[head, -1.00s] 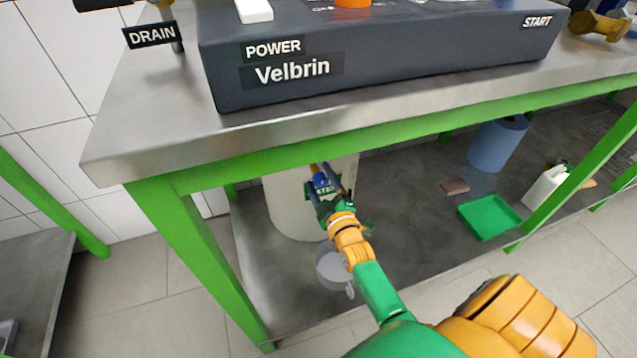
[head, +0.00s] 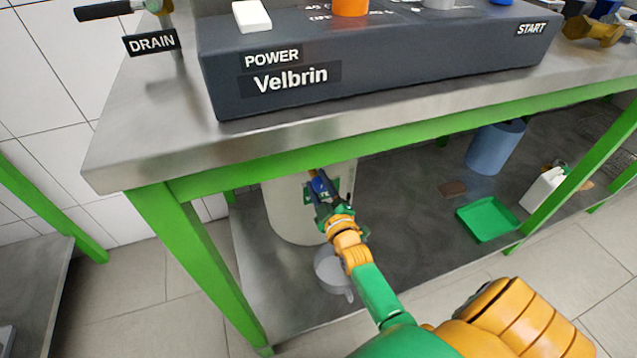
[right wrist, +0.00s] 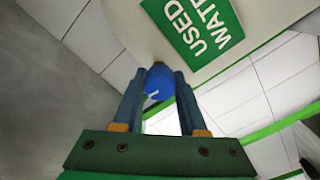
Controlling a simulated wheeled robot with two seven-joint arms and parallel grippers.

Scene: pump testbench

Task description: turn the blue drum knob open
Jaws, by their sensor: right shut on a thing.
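The blue drum knob (right wrist: 158,82) shows in the right wrist view between the two fingers, with a small white mark on it. It sits on the side of the pale drum (head: 285,210), which stands on the lower shelf under the bench. My right gripper (head: 317,178) is at the front of the drum; in the right wrist view its fingers (right wrist: 160,90) are shut on the knob from both sides. In the head view the gripper hides most of the knob. My left gripper is not in view.
A grey pan (head: 332,270) lies below the gripper on the lower shelf (head: 400,230). The green bench edge (head: 330,152) passes just above my right gripper. A green tray (head: 487,219), a blue bucket (head: 495,147) and a white bottle (head: 543,188) stand farther right.

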